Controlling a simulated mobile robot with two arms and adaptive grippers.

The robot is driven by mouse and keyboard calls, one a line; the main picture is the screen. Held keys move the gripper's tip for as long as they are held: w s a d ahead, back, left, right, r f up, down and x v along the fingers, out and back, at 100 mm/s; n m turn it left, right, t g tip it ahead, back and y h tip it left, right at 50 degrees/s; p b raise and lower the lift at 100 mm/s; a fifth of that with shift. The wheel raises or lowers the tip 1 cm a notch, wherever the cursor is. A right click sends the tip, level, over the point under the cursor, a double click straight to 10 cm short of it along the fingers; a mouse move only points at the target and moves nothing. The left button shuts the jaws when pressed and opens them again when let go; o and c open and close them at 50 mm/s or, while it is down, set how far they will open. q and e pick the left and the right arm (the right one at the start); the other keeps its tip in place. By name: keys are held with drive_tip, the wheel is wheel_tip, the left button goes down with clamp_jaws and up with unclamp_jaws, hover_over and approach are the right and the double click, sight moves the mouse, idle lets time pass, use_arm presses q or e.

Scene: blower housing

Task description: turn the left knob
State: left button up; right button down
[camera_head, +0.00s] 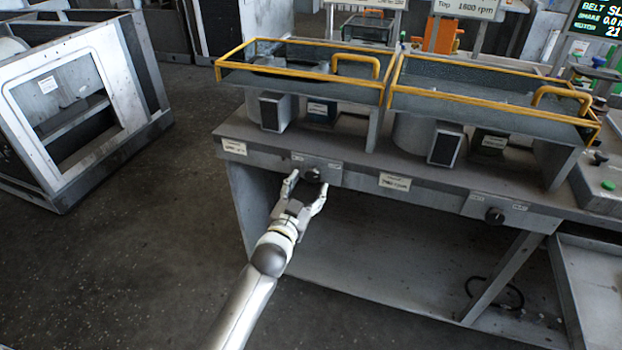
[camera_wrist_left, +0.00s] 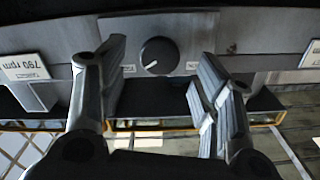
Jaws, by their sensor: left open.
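The left knob (camera_head: 312,175) is a small dark round knob on the front edge of the grey bench. In the left wrist view the knob (camera_wrist_left: 159,56) is black with a white pointer line and sits between the two fingers, a little beyond the tips. My left gripper (camera_head: 305,188) is open just in front of the knob, with one finger on each side; I cannot tell whether either finger touches it. A second dark knob (camera_head: 494,215) sits further right on the same bench edge. My right gripper is not in view.
Two yellow-railed mesh guards (camera_head: 300,62) (camera_head: 490,95) stand on the bench top (camera_head: 350,158). A grey metal frame (camera_head: 75,110) stands on the floor at the left. The floor (camera_head: 150,250) left of the bench is clear. A slanted brace (camera_head: 500,275) is under the bench at right.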

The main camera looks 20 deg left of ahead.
sight(312, 178)
use_arm(q)
drive_tip(key=shift+w+d, duration=0.1)
drive_tip(key=shift+w, duration=2)
drive_tip(key=c, duration=1)
drive_tip(key=shift+m, duration=0.4)
drive_tip(key=m, duration=0.2)
drive_tip(key=shift+m, duration=2.2)
